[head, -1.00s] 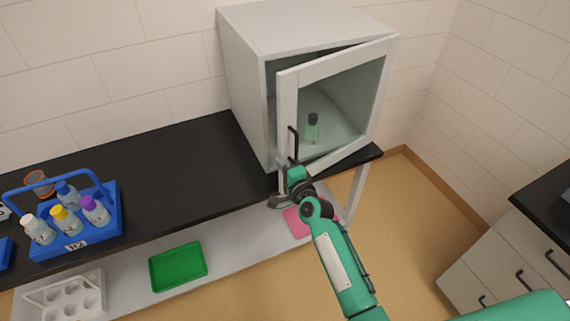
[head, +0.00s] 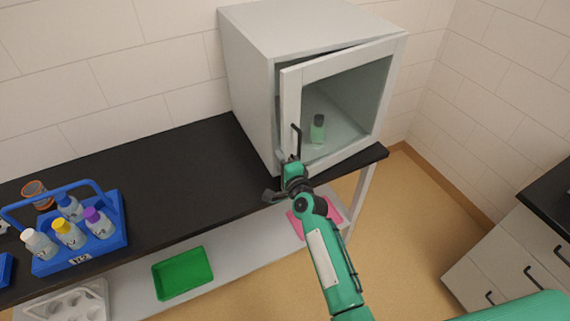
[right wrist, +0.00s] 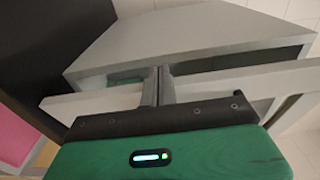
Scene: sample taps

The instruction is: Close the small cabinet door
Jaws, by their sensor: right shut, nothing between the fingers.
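The small grey cabinet (head: 246,90) stands on the black bench. Its glass-paned door (head: 290,110) is partly open, hinged at the right, with a gap at its left edge. A dark vertical handle (head: 297,141) is on the door's left frame. My right gripper (head: 288,160) is shut and empty at the lower left of the door, just below the handle. In the right wrist view the shut fingers (right wrist: 157,85) reach the white door frame (right wrist: 225,84); whether they touch it I cannot tell. My left gripper is not in view.
A small green bottle (head: 318,128) shows through the glass, inside the cabinet. A blue rack (head: 110,238) with several capped bottles stands at the left of the black bench (head: 170,170). A green tray (head: 183,273) and a pink item lie on the lower shelf.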

